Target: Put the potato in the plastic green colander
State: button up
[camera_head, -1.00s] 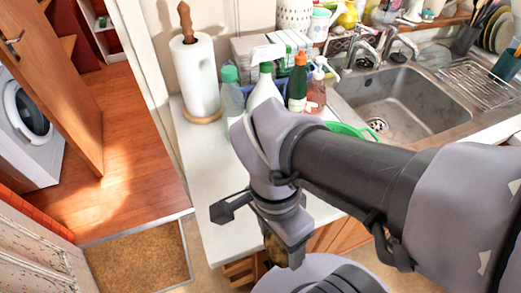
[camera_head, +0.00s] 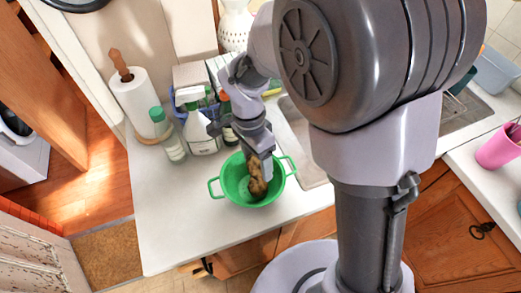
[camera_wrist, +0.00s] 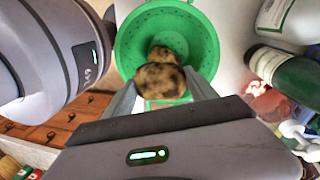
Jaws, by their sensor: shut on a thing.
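The green plastic colander (camera_head: 232,186) stands upright on the white counter, its two handles out to the sides. My gripper (camera_head: 263,172) points down over the colander and is shut on the brown, lumpy potato (camera_head: 256,182). The potato is above or partly within the colander's bowl; I cannot tell whether it touches the bottom. In the wrist view the potato (camera_wrist: 160,82) is between the fingers, with the colander (camera_wrist: 205,35) behind it. Another brown lump shows just beyond; I cannot tell whether it is part of the same potato.
A clear bottle with a green cap (camera_head: 168,138), a white spray bottle (camera_head: 201,128) and a dark green bottle (camera_head: 227,125) stand behind the colander. A paper towel roll (camera_head: 136,100) is at the back left. The sink is to the right, partly hidden by my arm. The front-left counter is clear.

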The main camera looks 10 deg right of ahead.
aim_at(258, 168)
notch_tip(258, 168, down, 3)
jog(key=shift+f+b, duration=0.2)
jog(key=shift+b, duration=0.75)
jog(key=shift+r, duration=0.1)
jog(key=o, duration=1.5)
jog(key=shift+d, duration=0.1)
jog(key=r+p, duration=0.2)
jog(key=r, duration=0.3)
jog(key=w+a+r+p, duration=0.1)
jog(key=r+p, duration=0.1)
jog(key=r, duration=0.4)
jog(key=w+r+p, duration=0.1)
jog(key=r+p, duration=0.1)
jog(key=r, duration=0.4)
jog(key=shift+w+a+r, duration=0.15)
jog(key=shift+a, duration=0.05)
jog(key=shift+d, duration=0.1)
